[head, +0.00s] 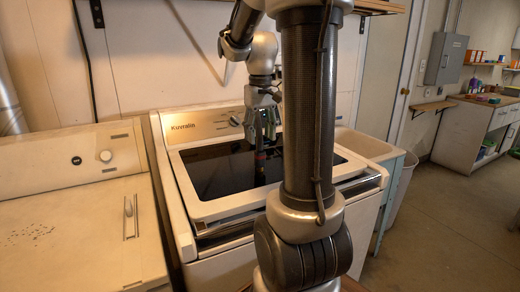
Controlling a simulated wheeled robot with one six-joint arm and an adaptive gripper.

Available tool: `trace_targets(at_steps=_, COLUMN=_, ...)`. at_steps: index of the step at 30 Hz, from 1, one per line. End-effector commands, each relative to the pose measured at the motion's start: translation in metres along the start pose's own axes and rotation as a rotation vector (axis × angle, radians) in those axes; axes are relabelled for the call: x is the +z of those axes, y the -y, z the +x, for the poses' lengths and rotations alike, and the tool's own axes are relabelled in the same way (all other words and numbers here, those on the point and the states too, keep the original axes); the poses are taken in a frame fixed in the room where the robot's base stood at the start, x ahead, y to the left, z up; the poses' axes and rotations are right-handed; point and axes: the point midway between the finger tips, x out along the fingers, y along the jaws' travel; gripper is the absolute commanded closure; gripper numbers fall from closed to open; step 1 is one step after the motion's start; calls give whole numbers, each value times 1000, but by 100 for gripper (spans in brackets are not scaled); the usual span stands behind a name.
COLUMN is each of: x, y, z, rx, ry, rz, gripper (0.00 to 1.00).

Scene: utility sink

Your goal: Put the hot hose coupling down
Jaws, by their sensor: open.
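My gripper (262,128) points down over the dark glass lid of the washer (222,172), left of my upright arm link. Its fingers look greenish-grey and are open. Just below them a small dark upright shape with a red band (260,156) shows against the lid. It may be the hot hose coupling, but it is too small to be sure, and part of it could be a reflection. I cannot tell whether it touches the fingers.
A second white machine (70,215) stands at the left. A small wall shelf (431,107) and a workbench (480,130) are farther right. The floor (440,235) at right is clear.

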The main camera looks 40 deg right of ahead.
Motion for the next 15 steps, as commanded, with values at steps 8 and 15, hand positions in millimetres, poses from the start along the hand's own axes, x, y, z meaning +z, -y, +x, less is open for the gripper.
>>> trace_targets(at_steps=8, x=0, y=0, z=-43, rx=0, ry=-1, rz=0, gripper=51)
trace_targets(at_steps=15, x=31, y=29, z=-56, rx=6, ry=-67, rz=-49, gripper=51)
